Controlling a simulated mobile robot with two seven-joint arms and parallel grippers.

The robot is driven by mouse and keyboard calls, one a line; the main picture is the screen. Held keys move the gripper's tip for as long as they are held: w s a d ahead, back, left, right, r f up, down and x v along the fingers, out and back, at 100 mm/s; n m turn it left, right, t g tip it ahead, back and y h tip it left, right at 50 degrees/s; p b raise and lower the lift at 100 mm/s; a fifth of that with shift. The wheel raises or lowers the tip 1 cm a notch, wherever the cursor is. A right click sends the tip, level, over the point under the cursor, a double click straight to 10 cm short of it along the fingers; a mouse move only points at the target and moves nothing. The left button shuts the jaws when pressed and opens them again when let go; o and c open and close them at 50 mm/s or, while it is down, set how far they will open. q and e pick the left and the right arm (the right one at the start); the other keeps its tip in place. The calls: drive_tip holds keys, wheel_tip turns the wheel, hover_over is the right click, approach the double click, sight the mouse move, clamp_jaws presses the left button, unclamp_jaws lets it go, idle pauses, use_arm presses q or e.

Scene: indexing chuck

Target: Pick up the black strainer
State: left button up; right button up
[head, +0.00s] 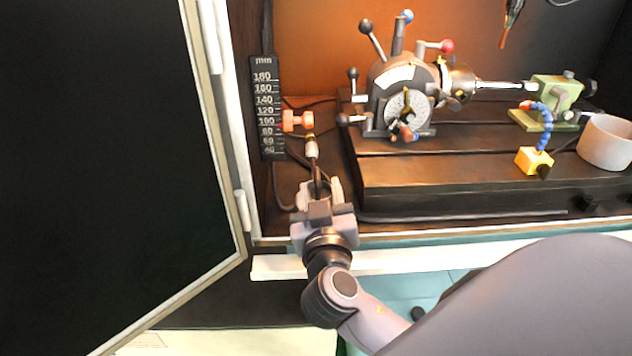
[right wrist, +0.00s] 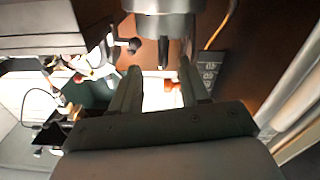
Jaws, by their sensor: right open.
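I cannot pick out a black strainer for certain. A slim dark piece (head: 317,180) below a pale metal fitting (head: 311,148) lines up with my right gripper (head: 319,192) in the head view. My right gripper is open, its fingers pointing into the cabinet. In the right wrist view the two fingers of the right gripper (right wrist: 160,85) stand apart, with a gap between them. A grey metal cylinder (right wrist: 165,8) with a dark tip is beyond them at the top. Whether the dark piece lies between the fingers is unclear. My left gripper is out of view.
A black scale (head: 266,105) marked in mm stands at the cabinet's left, beside an orange knob (head: 297,121). An indexing head (head: 402,98) and green tailstock (head: 556,95) sit on the dark slotted table (head: 460,178). A white cup (head: 606,143) and open door (head: 100,150) flank them.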

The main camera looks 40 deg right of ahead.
sight(316, 168)
drive_tip(key=shift+p+x, duration=0.3)
drive_tip(key=shift+x, duration=1)
drive_tip(key=shift+p+x, duration=0.45)
drive_tip(key=shift+x, duration=1.95)
drive_tip(key=shift+a+f, duration=0.1)
drive_tip(key=shift+a, duration=0.1)
clamp_jaws()
